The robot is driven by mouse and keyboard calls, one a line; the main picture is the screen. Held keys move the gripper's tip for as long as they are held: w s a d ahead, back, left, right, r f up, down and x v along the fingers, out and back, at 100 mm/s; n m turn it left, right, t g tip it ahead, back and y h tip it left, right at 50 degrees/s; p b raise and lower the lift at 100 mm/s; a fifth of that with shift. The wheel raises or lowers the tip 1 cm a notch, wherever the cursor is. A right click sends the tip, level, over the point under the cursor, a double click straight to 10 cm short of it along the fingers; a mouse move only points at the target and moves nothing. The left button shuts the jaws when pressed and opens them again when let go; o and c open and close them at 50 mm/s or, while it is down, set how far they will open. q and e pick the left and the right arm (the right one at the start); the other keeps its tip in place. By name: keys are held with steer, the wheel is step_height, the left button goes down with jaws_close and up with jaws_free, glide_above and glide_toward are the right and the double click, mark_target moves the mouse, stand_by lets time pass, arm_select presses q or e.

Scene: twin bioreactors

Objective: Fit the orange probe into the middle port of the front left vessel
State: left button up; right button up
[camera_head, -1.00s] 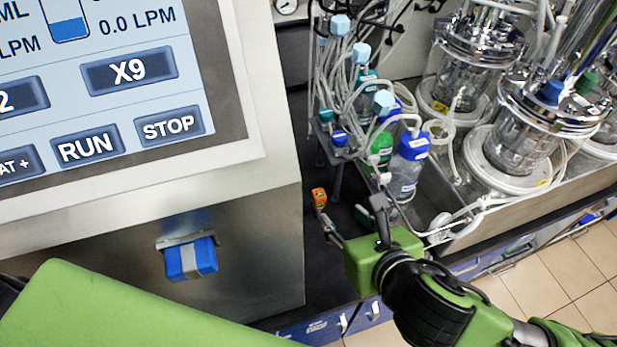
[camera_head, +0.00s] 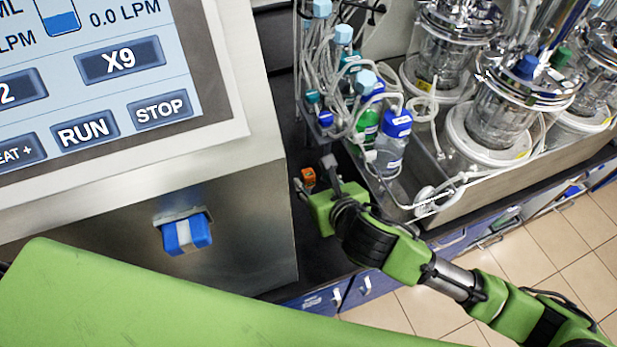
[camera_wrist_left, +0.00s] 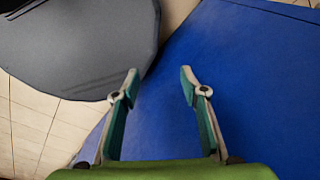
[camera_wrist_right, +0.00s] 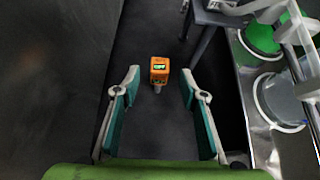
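The orange probe (camera_head: 309,178) stands on the dark bench beside the big console. It also shows in the right wrist view (camera_wrist_right: 159,68), with a small label on its top and a grey stem below. My right gripper (camera_wrist_right: 160,78) is open, and the probe appears between and just beyond its fingertips; I cannot tell whether they touch it. My left gripper (camera_wrist_left: 159,76) is open and empty above a blue surface. Glass vessels with metal lids stand at the upper right; the nearer one (camera_head: 497,118) has a blue cap on its lid. Its middle port is not clearly visible.
A metal tray (camera_head: 470,205) holds vessels, tubing and bottles, including a blue-capped bottle (camera_head: 390,145), right of my right gripper. The console (camera_head: 235,165) with a blue-and-white fitting (camera_head: 186,235) fills the left. A grey leg (camera_wrist_right: 205,45) stands near the probe.

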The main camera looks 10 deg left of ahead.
steer(key=shift+x, duration=1.2)
jaws_close()
